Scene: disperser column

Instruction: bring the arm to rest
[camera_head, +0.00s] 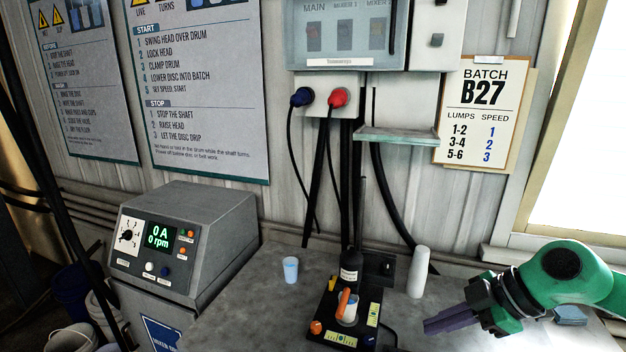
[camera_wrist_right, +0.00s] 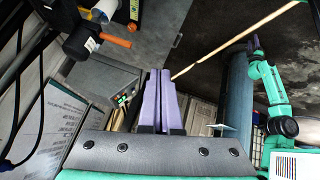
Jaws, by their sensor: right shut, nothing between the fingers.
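My right gripper (camera_head: 447,321) comes in from the right in the head view on a green arm. Its purple fingers are together with nothing between them, over the right part of the grey bench (camera_head: 265,325). The same fingers (camera_wrist_right: 160,98) stand side by side in the wrist view. A black stand (camera_head: 324,325) with a dark bottle and an orange-handled item lies to the left of the gripper, apart from it. My left gripper does not show in the head view.
A grey control box (camera_head: 185,240) reads 0 A and 0 rpm at left. A light blue cup (camera_head: 290,269) and a white cylinder (camera_head: 418,272) stand on the bench. Switch boxes (camera_head: 345,35) and cables line the wall. The bench front between cup and control box is clear.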

